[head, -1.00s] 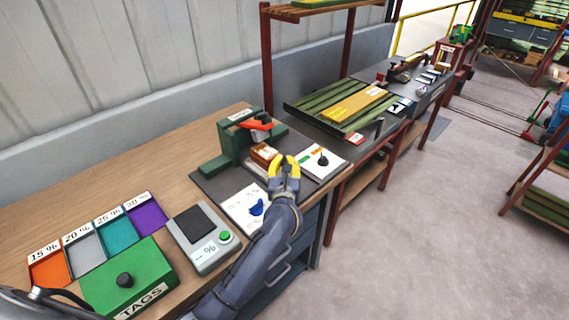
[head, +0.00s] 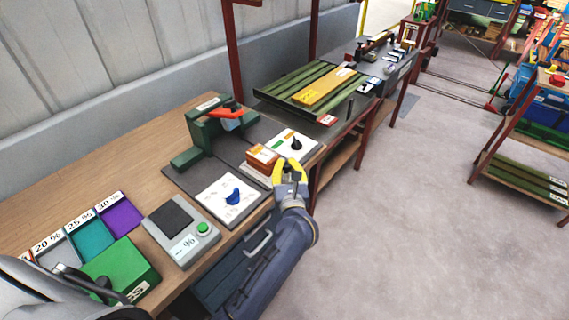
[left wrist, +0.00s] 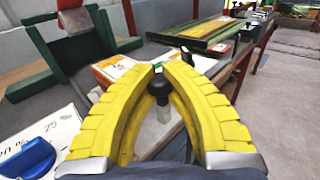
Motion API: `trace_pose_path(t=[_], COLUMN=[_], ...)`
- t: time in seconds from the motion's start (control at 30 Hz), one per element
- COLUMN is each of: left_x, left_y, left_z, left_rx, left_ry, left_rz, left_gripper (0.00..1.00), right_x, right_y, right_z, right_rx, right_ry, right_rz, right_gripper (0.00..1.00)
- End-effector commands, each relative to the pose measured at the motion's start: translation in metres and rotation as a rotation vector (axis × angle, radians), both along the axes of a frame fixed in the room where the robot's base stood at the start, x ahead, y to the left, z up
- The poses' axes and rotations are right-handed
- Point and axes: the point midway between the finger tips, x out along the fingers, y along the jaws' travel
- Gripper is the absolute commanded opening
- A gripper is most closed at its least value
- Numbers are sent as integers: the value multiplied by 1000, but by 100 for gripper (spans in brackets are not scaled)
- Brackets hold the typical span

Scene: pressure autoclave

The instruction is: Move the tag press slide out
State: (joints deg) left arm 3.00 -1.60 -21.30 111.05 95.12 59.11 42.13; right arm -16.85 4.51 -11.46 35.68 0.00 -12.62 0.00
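The tag press (head: 208,138) is a dark green frame with an orange lever, standing on a dark mat on the wooden bench. Its slide (head: 262,158), with a brown-orange block on it, sits out in front of the press, near the bench's front edge. My left gripper (head: 289,166) is at the slide's front end, its yellow fingers closed around a black knob. In the left wrist view the knob (left wrist: 157,88) on its grey stem sits between the converging fingers (left wrist: 161,66). My right gripper is not in view.
A card with a blue dial (head: 231,196) lies left of the gripper, and a card with a black knob (head: 295,146) lies just behind it. A grey scale (head: 180,230), a green tag box (head: 118,268) and coloured trays (head: 92,238) stand further left.

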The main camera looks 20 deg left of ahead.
Motion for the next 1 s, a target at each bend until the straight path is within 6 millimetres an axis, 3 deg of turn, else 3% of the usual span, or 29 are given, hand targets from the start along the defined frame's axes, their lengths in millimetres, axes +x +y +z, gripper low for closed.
trace_pose_path(t=[0.03, 0.13, 0.17, 0.2, 0.5, 0.77, 1.0], left_x=[-3, -3, -3, -3, -2, -3, -25], left_y=[-4, -5, -5, -5, -3, -3, -14], left_z=[-11, -11, -11, -11, -8, -5, -5], left_rx=[-9, -10, -10, -11, -7, -5, -7], left_ry=[20, 21, 21, 20, 15, 10, 10], left_rz=[-6, -7, -8, -8, -5, -5, -6], left_gripper=[0, 0, 12, 16, 48, 48, 48], right_x=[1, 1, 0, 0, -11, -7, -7], right_y=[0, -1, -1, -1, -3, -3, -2], right_z=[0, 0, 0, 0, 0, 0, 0], right_rx=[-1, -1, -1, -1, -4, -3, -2], right_ry=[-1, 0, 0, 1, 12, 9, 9], right_rz=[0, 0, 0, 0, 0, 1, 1], right_gripper=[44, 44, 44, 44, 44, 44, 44])
